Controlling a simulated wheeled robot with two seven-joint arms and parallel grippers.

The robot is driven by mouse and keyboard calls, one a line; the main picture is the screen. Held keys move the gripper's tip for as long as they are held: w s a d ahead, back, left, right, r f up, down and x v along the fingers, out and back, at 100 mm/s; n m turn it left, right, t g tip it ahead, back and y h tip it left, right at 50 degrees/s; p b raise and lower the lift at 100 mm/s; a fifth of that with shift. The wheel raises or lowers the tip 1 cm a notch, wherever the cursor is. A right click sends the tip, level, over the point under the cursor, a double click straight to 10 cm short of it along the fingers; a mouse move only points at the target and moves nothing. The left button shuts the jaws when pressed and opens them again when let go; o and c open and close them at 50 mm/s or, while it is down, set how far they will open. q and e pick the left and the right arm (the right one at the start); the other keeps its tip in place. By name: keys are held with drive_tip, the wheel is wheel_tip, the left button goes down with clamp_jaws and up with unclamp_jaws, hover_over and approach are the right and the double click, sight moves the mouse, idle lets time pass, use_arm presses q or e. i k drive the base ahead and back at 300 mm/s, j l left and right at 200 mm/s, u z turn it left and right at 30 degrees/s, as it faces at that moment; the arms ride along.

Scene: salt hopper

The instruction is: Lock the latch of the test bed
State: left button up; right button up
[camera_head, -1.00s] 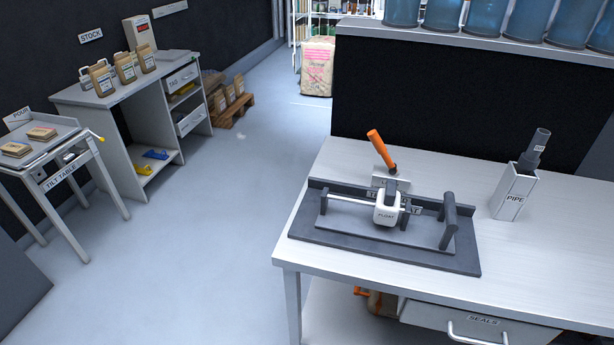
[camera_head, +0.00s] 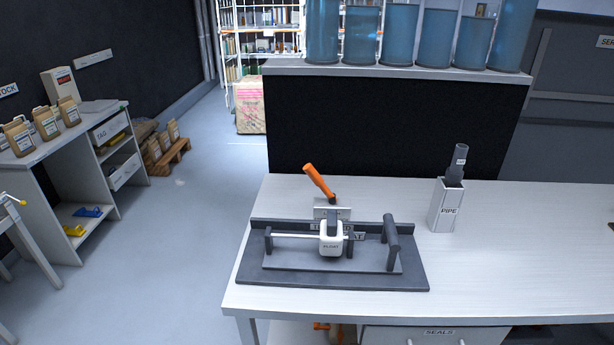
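The test bed (camera_head: 290,280) is a dark grey plate fixture on the front left part of the white workbench. Its latch has an orange handle (camera_head: 319,182) that stands up and leans to the left, above a pale bracket (camera_head: 322,211) at the back of the bed. A white block marked FLOAT (camera_head: 331,239) sits on a thin rod in the middle of the bed. A dark grey upright handle (camera_head: 391,240) stands at the bed's right end. Neither of my grippers is in view.
A white PIPE holder (camera_head: 446,208) with a grey pipe stands right of the bed. Open floor (camera_head: 180,240) lies to the left, with a stock desk (camera_head: 85,130) beyond.

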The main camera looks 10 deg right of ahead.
sight(312, 173)
drive_tip(key=i+j+z, duration=0.2)
drive_tip(key=z, duration=0.25)
drive_tip(key=i+j+z, duration=0.1)
drive_tip(key=j+z, duration=0.15)
drive_tip(key=z, duration=0.2)
drive_tip(key=i+j+z, duration=0.1)
drive_tip(key=j+z, duration=0.3)
drive_tip(key=l, duration=0.1)
